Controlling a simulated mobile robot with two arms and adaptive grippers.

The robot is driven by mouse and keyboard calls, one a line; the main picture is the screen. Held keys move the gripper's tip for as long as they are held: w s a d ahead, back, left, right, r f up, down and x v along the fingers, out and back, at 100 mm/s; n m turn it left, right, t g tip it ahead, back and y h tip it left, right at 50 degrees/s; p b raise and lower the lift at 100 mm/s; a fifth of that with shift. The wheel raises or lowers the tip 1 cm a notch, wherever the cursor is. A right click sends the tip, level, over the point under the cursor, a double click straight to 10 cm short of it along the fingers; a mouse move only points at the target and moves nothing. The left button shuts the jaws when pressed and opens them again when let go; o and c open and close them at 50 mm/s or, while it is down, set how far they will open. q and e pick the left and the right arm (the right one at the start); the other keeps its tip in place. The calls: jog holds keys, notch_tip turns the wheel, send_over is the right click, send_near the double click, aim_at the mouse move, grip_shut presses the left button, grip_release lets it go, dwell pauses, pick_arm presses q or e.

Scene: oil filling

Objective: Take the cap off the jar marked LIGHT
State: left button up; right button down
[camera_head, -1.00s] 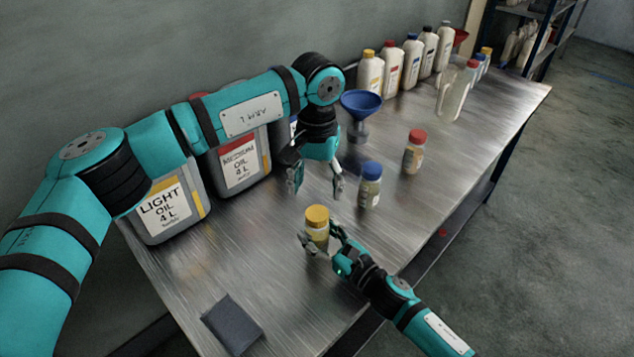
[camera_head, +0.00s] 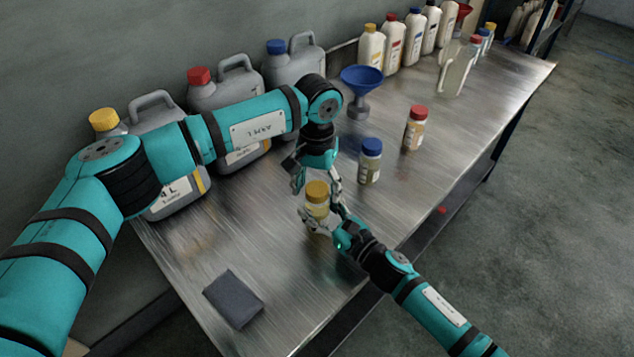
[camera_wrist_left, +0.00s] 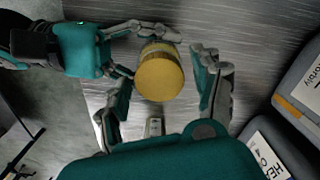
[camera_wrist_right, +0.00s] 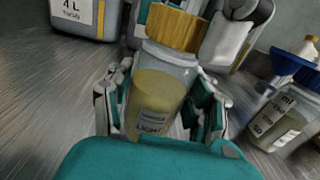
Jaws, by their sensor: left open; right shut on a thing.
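The LIGHT jar (camera_wrist_right: 155,100) is clear, with pale oil and a yellow cap (camera_wrist_right: 173,27). In the head view it stands upright near the table's front edge, its cap (camera_head: 317,188) on top. My right gripper (camera_head: 325,225) is shut around the jar's body; the label reads LIGHT in the right wrist view. My left gripper (camera_head: 316,186) is open and points down just above and around the cap. In the left wrist view the cap (camera_wrist_left: 159,78) lies between the open left fingers, with a gap to them.
A blue-capped jar (camera_head: 370,162) and a red-capped jar (camera_head: 414,128) stand to the right. A blue funnel (camera_head: 361,80) is behind them. Large grey oil cans (camera_head: 292,62) line the wall. A dark cloth (camera_head: 233,298) lies at front left, with bare table around it.

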pick_arm(q)
jog(key=c, duration=1.3)
jog(key=n, duration=0.7)
jog(key=shift+n, duration=0.3)
jog(key=n, duration=1.2)
jog(key=shift+r+n, duration=0.1)
jog(key=shift+n, duration=0.3)
jog(key=n, duration=0.7)
jog(key=shift+n, duration=0.3)
jog(key=n, duration=0.7)
jog(key=shift+n, duration=0.3)
jog(key=n, duration=1.2)
jog(key=shift+n, duration=0.4)
jog(key=n, duration=0.5)
jog(key=shift+r+n, duration=0.1)
jog(key=shift+n, duration=0.2)
jog(key=shift+r, duration=0.2)
